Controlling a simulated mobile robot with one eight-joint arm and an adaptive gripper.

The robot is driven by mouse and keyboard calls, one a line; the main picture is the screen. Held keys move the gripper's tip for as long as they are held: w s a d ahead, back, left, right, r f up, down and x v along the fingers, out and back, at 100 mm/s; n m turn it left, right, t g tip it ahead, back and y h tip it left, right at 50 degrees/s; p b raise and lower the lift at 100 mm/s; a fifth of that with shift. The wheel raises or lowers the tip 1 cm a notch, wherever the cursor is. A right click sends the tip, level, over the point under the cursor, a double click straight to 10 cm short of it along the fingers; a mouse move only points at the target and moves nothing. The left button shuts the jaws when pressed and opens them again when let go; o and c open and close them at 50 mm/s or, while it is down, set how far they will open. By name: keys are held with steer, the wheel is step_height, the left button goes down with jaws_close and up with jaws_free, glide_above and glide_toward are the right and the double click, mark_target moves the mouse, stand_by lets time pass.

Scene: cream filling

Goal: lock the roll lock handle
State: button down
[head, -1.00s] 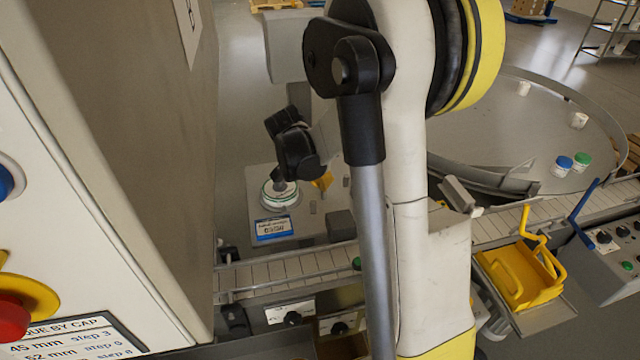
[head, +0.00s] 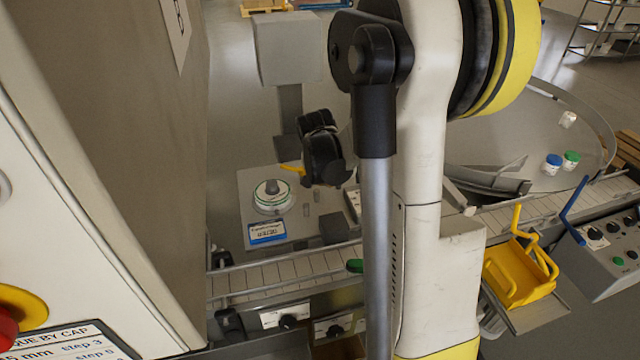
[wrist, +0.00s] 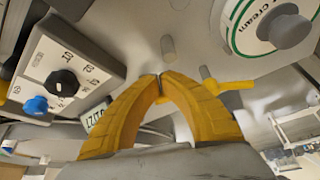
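A small yellow lever (wrist: 232,85), which looks like the roll lock handle, shows beside the right finger in the wrist view, pointing right. Its inner end is close to that finger; I cannot tell if they touch. In the head view a yellow piece (head: 292,168), likely the same lever, sticks out left of my black wrist. My gripper (wrist: 160,76) has its yellow fingertips together, with nothing clearly held between them. In the head view its fingers are hidden by the wrist. A round white and green cream unit (head: 272,196) with a grey knob stands left of the gripper.
Grey pegs (wrist: 168,47) stand up near the fingertips. A control panel (wrist: 62,75) with black and blue knobs is at left in the wrist view. A conveyor (head: 285,272) runs in front of the grey plate (head: 245,205); a tall cabinet (head: 110,120) stands at left.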

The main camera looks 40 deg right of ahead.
steer(key=d+n, duration=0.1)
steer(key=n, duration=0.1)
steer(key=w+d+n+t+y, duration=0.1)
steer(key=shift+d+n, duration=0.35)
steer(key=shift+n, duration=0.05)
steer(key=n, duration=0.1)
steer(key=w+d+n+y, duration=0.1)
steer(key=shift+d+n+t, duration=0.3)
steer(key=w+n, duration=0.1)
steer(key=d+n+y, duration=0.1)
steer(key=n, duration=0.1)
steer(key=shift+w+d, duration=0.15)
steer(key=shift+w, duration=0.25)
steer(key=shift+w+d+y, duration=0.2)
steer(key=shift+w+y, duration=0.1)
steer(key=shift+w, duration=0.3)
